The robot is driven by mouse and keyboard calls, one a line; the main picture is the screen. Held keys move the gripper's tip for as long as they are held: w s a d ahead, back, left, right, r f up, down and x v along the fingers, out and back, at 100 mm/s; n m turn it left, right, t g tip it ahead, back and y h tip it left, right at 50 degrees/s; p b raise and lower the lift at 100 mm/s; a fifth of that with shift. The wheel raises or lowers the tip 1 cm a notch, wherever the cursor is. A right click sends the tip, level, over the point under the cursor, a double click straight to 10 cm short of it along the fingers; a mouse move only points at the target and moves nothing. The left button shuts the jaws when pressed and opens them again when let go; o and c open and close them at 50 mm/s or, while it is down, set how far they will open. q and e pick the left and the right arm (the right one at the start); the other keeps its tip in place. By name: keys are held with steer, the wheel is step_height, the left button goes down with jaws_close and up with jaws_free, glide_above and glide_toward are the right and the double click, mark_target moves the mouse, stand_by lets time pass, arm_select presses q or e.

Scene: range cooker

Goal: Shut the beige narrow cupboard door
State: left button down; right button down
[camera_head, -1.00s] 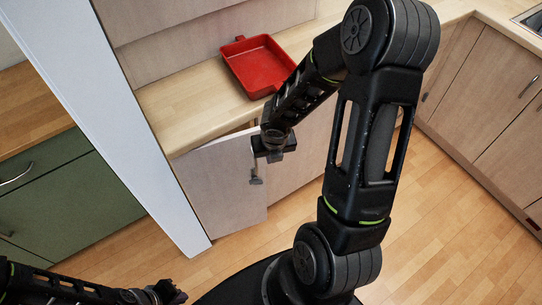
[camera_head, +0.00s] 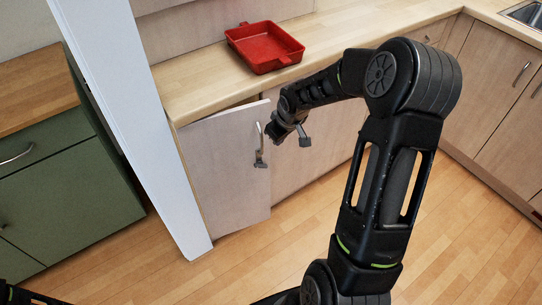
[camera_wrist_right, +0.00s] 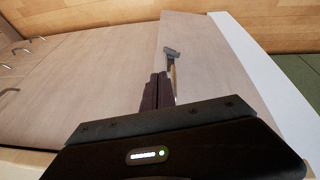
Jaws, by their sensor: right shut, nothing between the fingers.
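The beige narrow cupboard door (camera_head: 218,165) stands slightly ajar under the counter. A dark gap shows along its top, and its right edge stands out from the neighbouring front. Its grey bar handle (camera_head: 260,146) is near that right edge. My right gripper (camera_head: 272,132) is shut and empty, close to the handle at the door's free edge; I cannot tell whether it touches. In the right wrist view, the shut fingers (camera_wrist_right: 157,90) point toward the door (camera_wrist_right: 205,60), just beside the handle (camera_wrist_right: 172,54). My left gripper is out of view.
A red tray (camera_head: 262,48) sits on the wooden counter (camera_head: 195,85) above the door. A white post (camera_head: 135,130) stands directly left of the door. Green drawers (camera_head: 65,190) are farther left. The wooden floor (camera_head: 235,265) in front is clear.

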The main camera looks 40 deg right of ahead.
mark_target(269, 142)
steer(key=m, duration=0.3)
steer(key=shift+f+m, duration=0.1)
steer(key=shift+m, duration=0.3)
steer(key=shift+f, duration=0.2)
steer(key=shift+w+d+f+p, duration=0.3)
steer(key=shift+w+f, duration=0.95)
steer(key=shift+f, duration=0.25)
steer(key=shift+w+d+f+p, duration=0.2)
steer(key=shift+w+d+f, duration=0.1)
steer(key=shift+w+f, duration=1.1)
steer(key=shift+w+d+f+p, duration=0.3)
steer(key=shift+w+f, duration=0.85)
steer(key=shift+f, duration=0.45)
